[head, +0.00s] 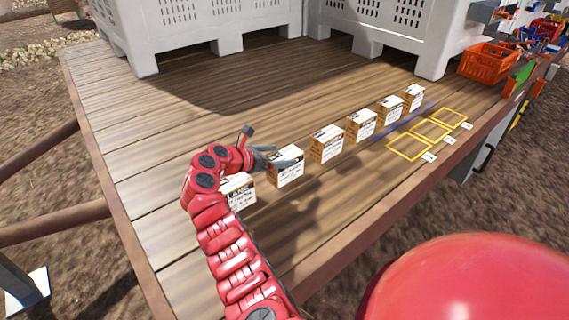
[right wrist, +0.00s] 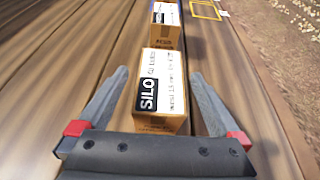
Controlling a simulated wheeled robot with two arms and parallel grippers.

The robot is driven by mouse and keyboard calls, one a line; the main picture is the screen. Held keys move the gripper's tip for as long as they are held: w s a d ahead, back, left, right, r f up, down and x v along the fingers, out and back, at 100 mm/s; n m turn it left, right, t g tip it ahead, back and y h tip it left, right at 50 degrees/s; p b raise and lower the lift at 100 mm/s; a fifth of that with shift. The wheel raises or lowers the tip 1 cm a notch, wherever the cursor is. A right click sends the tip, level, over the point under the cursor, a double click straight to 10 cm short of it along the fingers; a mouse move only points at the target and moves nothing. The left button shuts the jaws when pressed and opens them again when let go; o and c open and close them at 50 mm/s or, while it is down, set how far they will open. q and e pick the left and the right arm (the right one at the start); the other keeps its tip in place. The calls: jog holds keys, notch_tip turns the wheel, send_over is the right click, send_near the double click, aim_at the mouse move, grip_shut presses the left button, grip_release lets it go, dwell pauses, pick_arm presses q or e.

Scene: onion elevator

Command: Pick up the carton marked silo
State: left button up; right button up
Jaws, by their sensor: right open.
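The carton marked SILO (right wrist: 168,80) is a small brown box with a white label, and its black SILO mark reads clearly in the right wrist view. It stands upright on wooden planks between the spread fingers of my right gripper (right wrist: 160,74), with a visible gap on each side. In the head view my right gripper (head: 272,157) is low over the row, at what appears to be the same carton (head: 287,170), second from the near left end. Its label is too small to read there. My left gripper is not in view.
Several similar cartons stand in a row, one nearer (head: 240,193) and others beyond, such as this one (head: 327,145). Yellow outlined squares (head: 408,149) and a blue line lie at the right. White crates (head: 190,25) and an orange crate (head: 487,62) stand behind.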

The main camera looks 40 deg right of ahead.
aim_at(286, 155)
jog(key=x, duration=0.3)
jog(key=shift+d+f+p, duration=0.15)
jog(key=shift+d+p, duration=0.1)
jog(key=shift+p, duration=0.05)
jog(key=shift+a, duration=0.1)
jog(key=shift+c, duration=0.4)
grip_shut()
